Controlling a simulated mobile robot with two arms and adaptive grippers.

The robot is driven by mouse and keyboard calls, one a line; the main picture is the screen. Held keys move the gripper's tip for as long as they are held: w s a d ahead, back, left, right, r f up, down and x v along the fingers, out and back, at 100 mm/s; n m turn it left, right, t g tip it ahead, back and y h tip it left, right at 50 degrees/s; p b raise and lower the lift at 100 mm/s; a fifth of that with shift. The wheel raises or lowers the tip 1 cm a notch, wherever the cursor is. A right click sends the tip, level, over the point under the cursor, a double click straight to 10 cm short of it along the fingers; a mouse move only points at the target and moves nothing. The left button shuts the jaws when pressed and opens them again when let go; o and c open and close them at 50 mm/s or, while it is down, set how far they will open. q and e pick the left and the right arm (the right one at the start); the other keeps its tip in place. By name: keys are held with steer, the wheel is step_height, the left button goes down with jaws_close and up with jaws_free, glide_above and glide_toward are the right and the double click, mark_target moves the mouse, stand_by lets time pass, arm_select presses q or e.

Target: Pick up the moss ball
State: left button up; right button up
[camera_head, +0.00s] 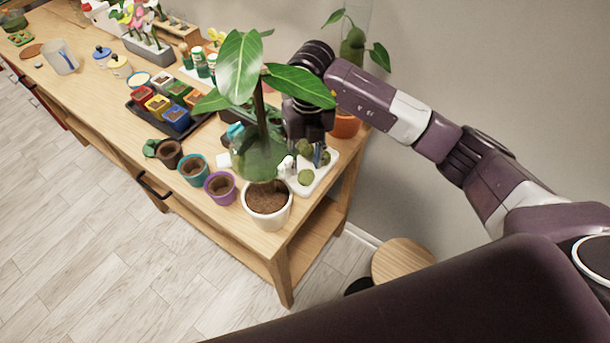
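Several green moss balls sit on a white tray (326,176) at the near right end of the table. One moss ball (306,177) lies toward the tray's front, another moss ball (304,147) farther back, and a third (324,158) to the right. My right gripper (305,156) points down over the tray, close above the moss balls. Its fingers look spread, with nothing held between them that I can see. The large-leaved plant (240,65) partly hides the gripper and the tray. My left gripper is out of view.
A dark tray (152,112) with colored pots lies behind. An orange pot (346,124) stands behind the gripper.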

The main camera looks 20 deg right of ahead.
step_height(320, 180, down, 4)
steer(key=shift+s+a+r+p, duration=0.15)
steer(key=shift+r+p, duration=0.1)
steer(key=shift+p, duration=0.45)
steer(key=shift+f, duration=0.35)
steer(key=shift+c, duration=0.7)
steer(key=c, duration=0.4)
steer(key=shift+o, duration=0.2)
steer(key=shift+r, duration=0.1)
step_height(320, 180, up, 13)
steer(key=b, duration=0.3)
step_height(320, 180, up, 7)
glide_above(305, 171)
